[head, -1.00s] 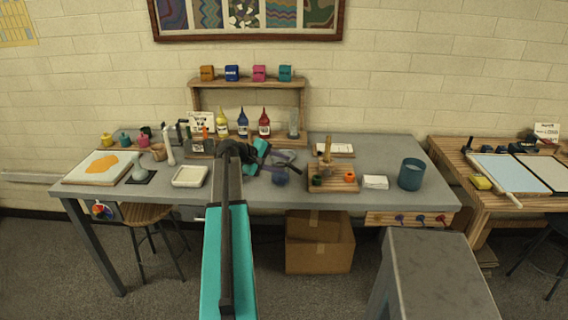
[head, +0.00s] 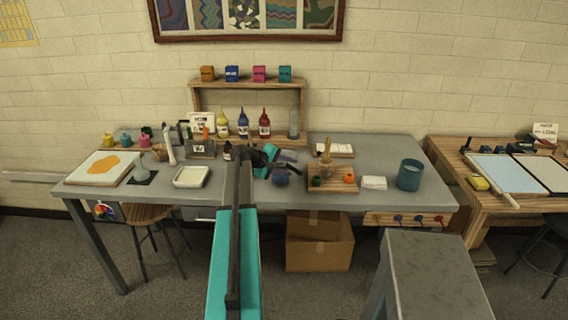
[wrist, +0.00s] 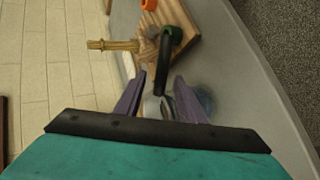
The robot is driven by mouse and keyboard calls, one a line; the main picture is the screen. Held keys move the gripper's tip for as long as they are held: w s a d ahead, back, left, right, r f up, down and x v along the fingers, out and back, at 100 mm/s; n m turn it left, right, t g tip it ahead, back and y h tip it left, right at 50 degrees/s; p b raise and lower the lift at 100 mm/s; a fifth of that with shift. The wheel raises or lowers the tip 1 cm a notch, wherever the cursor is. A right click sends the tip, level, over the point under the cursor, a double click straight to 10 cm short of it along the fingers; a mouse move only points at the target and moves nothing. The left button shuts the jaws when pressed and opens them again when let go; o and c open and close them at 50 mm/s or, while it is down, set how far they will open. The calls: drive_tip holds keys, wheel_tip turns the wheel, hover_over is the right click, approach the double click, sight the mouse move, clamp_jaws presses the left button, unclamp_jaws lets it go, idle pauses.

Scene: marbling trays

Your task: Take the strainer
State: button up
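In the wrist view, a dark handle (wrist: 162,68), which looks like the strainer's, runs between the two purple fingers of my gripper (wrist: 160,78). A pale rounded part (wrist: 155,108) shows near the finger bases; I cannot tell for sure that it is the strainer's head. The fingers are apart, with gaps on both sides of the handle. In the head view my gripper (head: 287,165) is over the middle of the grey table, and my arm hides most of the strainer there. A dark blue round item (head: 281,178) sits just below the gripper.
A wooden board (head: 342,187) with green and orange pots and a wooden upright piece is close on the right. A white dish (head: 190,177) is on the left. Bottles and a shelf (head: 247,84) stand behind. A teal cup (head: 410,175) is further right.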

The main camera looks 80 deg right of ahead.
drive_tip(key=shift+s+d+f, duration=0.2)
drive_tip(key=shift+d, duration=0.05)
drive_tip(key=shift+c, duration=0.2)
clamp_jaws()
